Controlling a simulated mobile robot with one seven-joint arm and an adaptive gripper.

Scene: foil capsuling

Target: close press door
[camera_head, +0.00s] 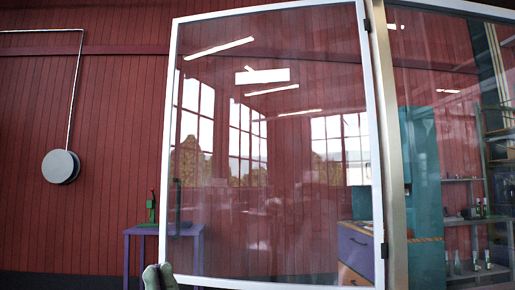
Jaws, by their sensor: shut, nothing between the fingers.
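The press door (275,150) is a large clear pane in a pale metal frame. It stands swung open, with dark hinges on its right edge at the upright post of the press (390,150). A dark vertical handle (177,207) shows near the door's left edge. My gripper (158,275) is at the bottom of the view, by the door's lower left corner. Its fingers are together and hold nothing. I cannot tell whether they touch the door frame. The rest of my gripper is cut off below.
A purple table (137,231) with a green device (151,207) stands behind the door at left. A purple drawer unit (357,250) shows through the pane. Shelves with bottles (475,213) and a teal cabinet (422,190) stand at right.

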